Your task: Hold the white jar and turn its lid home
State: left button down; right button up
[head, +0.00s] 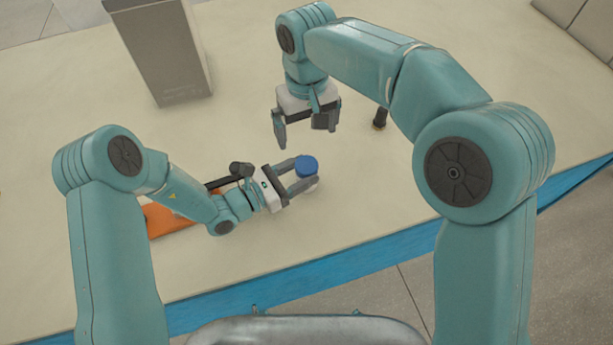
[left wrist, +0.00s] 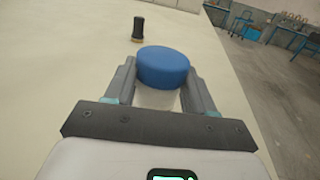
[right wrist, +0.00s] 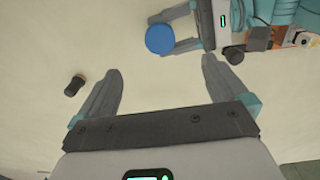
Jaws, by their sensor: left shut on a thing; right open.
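The white jar (left wrist: 157,98) stands on the table between the fingers of my left gripper (head: 302,174), which is shut on it. Its blue lid (head: 306,163) sits on top and looks about level; it also shows in the left wrist view (left wrist: 163,67) and the right wrist view (right wrist: 159,39). I cannot tell how tightly the lid is seated. In the head view the jar's white body is mostly hidden by the lid and fingers. My right gripper (head: 303,131) is open and empty, pointing down above the table, beyond the jar and apart from the lid.
A small dark cylinder (head: 380,118) stands on the table to the right of my right gripper. A tall grey box (head: 170,55) stands at the back left. An orange item (head: 165,221) lies partly under my left arm. The pale table (head: 350,215) is clear in front of the jar.

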notch_tip(320, 180, up, 5)
jog(key=shift+r, duration=0.1)
dwell(0.3)
pick_arm(q)
jog(key=shift+c, duration=1.5)
grip_release()
jog(key=shift+a, duration=0.1)
jog(key=b+v, duration=0.2)
jog(key=v, duration=1.2)
jog(key=shift+s+a, duration=0.1)
jog(key=shift+a, duration=0.3)
jog(key=shift+s+a, duration=0.45)
jog(key=shift+a, duration=0.05)
pick_arm(e)
jog(key=shift+f, duration=1.3)
